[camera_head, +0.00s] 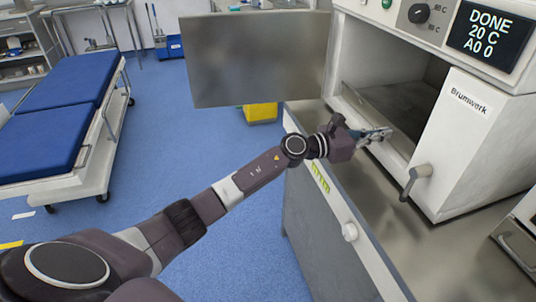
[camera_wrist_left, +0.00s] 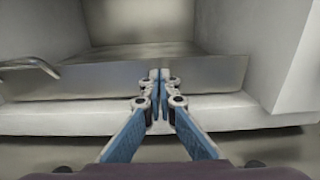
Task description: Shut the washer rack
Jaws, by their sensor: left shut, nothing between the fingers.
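The washer (camera_head: 480,110) stands at the right with its chamber open. The washer rack, a grey steel tray (camera_head: 392,98), lies low in the chamber. In the left wrist view its steel front panel (camera_wrist_left: 213,74) spans the opening. My left gripper (camera_head: 384,132) is at the front sill of the opening. Its blue-padded fingers (camera_wrist_left: 154,75) are shut and empty, with their tips in front of the steel panel. I cannot tell whether they touch it. My right gripper is in neither view.
The steel washer door (camera_head: 258,60) stands open left of the chamber. A grey handle (camera_head: 415,178) juts from the white front, right of the opening. A curved metal bar (camera_wrist_left: 32,65) shows in the wrist view. A blue-topped table (camera_head: 62,105) stands left; blue floor is free between.

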